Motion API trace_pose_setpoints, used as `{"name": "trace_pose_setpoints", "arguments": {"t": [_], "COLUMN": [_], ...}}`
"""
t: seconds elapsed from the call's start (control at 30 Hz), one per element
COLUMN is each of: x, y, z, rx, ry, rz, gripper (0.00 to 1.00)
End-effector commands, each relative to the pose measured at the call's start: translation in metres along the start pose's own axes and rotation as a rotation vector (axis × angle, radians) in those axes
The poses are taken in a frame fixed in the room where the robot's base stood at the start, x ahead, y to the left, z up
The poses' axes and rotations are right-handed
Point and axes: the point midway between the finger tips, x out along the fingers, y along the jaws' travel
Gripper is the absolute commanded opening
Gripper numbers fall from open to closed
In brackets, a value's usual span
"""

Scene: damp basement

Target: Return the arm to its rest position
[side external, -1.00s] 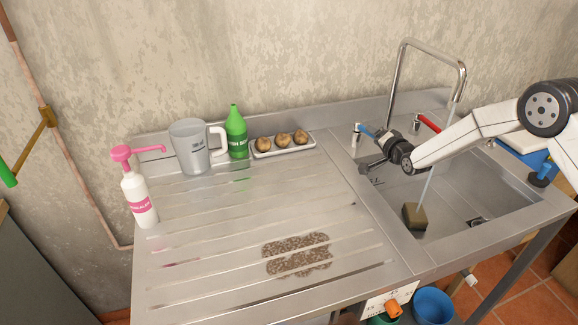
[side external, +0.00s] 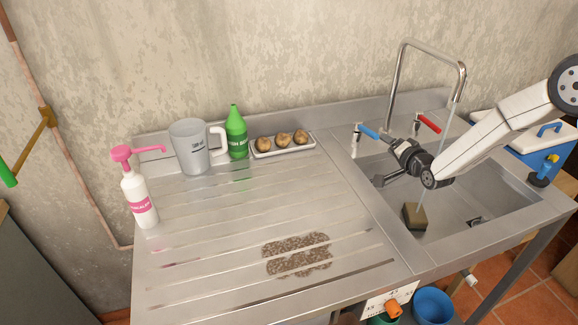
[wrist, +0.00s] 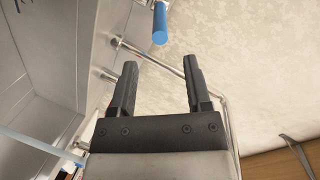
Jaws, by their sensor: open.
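My gripper (side external: 382,176) hangs over the left part of the sink (side external: 470,192), in front of the tap levers. In the wrist view its two black fingers (wrist: 160,64) are apart with nothing between them. The blue tap lever (side external: 368,131) is behind and left of my gripper; in the wrist view its end (wrist: 160,24) shows beyond the fingertips, apart from them. The red lever (side external: 429,123) is behind my wrist. A thin stream of water (side external: 425,187) runs from the curved spout (side external: 459,86) into the sink.
A brownish sponge block (side external: 415,216) lies in the sink under the stream. A blue-and-white box (side external: 540,143) stands right of the sink. A jug (side external: 190,147), green bottle (side external: 236,133), tray of potato-like lumps (side external: 258,153) and pink-topped pump bottle (side external: 138,190) stand on the drainboard, left.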

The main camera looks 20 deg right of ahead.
Motion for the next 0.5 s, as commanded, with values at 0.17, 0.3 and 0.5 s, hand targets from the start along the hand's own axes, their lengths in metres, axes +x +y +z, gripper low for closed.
{"name": "trace_pose_setpoints", "arguments": {"t": [0.17, 0.3, 0.5], "x": [-0.0003, -0.0004, -0.0062], "y": [-0.0001, -0.0001, -0.0018], "z": [0.0000, 0.0000, -0.0009], "rx": [0.000, -0.001, -0.032], "ry": [0.000, 0.000, -0.020], "rz": [0.000, 0.000, 0.029], "gripper": [0.63, 0.63, 0.63]}}
